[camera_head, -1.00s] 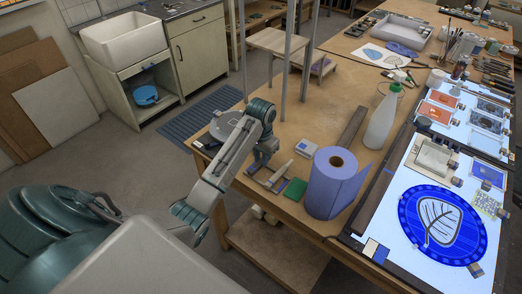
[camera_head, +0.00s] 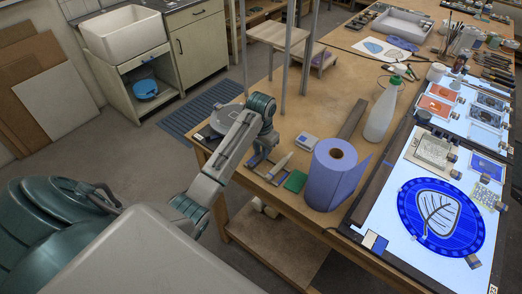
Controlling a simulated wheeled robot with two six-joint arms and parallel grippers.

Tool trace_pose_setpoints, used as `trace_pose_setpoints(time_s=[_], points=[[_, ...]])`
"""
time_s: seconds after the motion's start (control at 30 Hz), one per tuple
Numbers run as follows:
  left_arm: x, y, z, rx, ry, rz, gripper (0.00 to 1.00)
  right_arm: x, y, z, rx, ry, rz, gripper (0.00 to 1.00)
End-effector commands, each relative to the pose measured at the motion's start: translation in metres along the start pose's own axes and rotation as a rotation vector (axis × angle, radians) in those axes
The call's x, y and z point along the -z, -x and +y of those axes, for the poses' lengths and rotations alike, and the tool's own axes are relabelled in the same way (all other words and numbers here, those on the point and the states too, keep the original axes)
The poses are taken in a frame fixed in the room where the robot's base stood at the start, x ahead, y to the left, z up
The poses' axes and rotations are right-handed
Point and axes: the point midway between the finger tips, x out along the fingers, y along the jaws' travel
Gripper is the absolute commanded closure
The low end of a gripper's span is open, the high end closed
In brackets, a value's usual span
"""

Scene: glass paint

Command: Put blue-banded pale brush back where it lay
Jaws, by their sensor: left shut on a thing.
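My left gripper (camera_head: 265,158) is at the near left corner of the wooden table, low over the tabletop. It is shut on a slim pale tool, which I take to be the blue-banded pale brush (camera_head: 281,165). The brush lies slantwise just right of the fingers, its narrow end pointing up and right. Its blue band is too small to make out. I cannot tell whether the brush touches the table. A small bluish piece (camera_head: 263,173) shows below the fingers. My right gripper is not in view.
A small pale box (camera_head: 306,141) is behind. The table's front edge is close.

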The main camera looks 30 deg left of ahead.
Motion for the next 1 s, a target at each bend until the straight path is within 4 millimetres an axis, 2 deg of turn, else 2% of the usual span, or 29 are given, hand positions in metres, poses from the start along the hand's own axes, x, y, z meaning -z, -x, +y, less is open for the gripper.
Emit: trace_pose_setpoints(time_s=[0.93, 0.97, 1.0], points=[[0.0001, -0.0062, 0.0000, 0.000, 0.000, 0.000, 1.00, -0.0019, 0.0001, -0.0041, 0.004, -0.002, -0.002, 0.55], [0.0001, -0.0060, 0.0000, 0.000, 0.000, 0.001, 0.75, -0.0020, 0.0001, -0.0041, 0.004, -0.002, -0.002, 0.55], [0.0001, -0.0060, 0.0000, 0.000, 0.000, 0.000, 0.67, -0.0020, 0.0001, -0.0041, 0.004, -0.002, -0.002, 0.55]])
